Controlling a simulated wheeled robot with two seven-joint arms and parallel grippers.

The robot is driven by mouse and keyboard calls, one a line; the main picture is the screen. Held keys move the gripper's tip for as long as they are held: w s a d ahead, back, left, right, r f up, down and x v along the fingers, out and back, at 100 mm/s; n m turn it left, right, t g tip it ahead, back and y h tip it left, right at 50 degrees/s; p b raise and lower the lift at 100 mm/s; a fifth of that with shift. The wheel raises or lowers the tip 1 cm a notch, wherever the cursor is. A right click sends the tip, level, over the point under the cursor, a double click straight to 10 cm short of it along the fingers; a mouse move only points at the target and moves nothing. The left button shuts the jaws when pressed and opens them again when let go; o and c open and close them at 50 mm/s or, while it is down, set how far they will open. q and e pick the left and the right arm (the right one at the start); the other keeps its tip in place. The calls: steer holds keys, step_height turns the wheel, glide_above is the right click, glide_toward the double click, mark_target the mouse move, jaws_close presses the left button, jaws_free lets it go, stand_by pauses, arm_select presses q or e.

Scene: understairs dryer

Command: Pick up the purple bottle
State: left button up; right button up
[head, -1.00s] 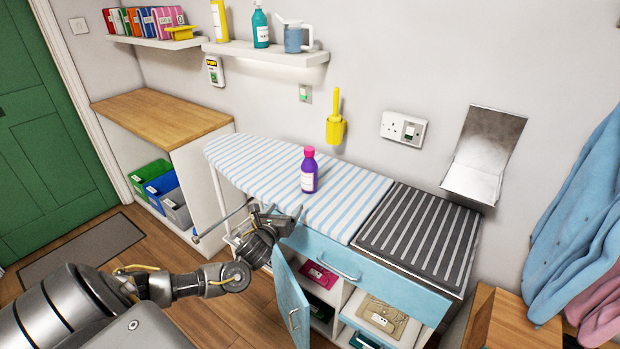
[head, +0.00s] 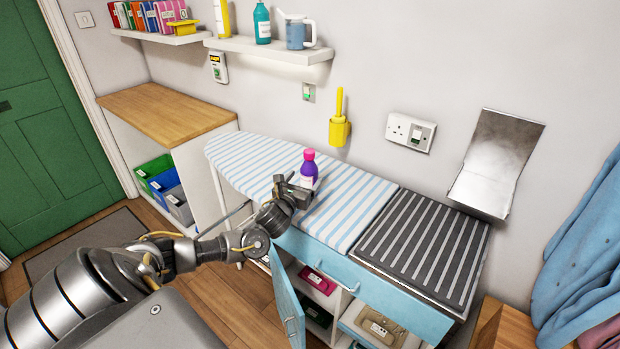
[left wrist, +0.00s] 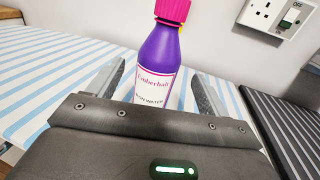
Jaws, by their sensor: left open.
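The purple bottle (head: 308,168) has a pink cap and a white label. It stands upright on the blue-and-white striped ironing board (head: 345,202). My left gripper (head: 291,183) is at the bottle's near left side and hides part of its lower body in the head view. In the left wrist view the bottle (left wrist: 158,65) stands between the two open fingers (left wrist: 157,90), one on each side, with a gap visible on both sides. Its base is hidden by the gripper body. My right gripper does not show.
A dark striped mat (head: 425,245) lies right of the board. Below, a blue cabinet door (head: 288,305) stands open beside shelves with small boxes. A wall shelf (head: 270,47) holds bottles and a jug. A yellow brush holder (head: 339,130) hangs on the wall behind.

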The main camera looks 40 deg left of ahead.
mark_target(305, 177)
arm_select(q)
steer(key=shift+w+a+r, duration=0.1)
steer(key=shift+w+r, duration=0.05)
steer(key=x, duration=0.2)
steer(key=p+x, duration=0.1)
steer(key=x, duration=0.1)
steer(key=shift+w+a+f, duration=0.15)
steer(key=shift+w+f, duration=0.05)
steer(key=shift+w, duration=0.2)
steer(key=shift+c, duration=0.5)
steer(key=c, duration=1.2)
steer(key=shift+o, duration=0.2)
steer(key=shift+r, duration=0.1)
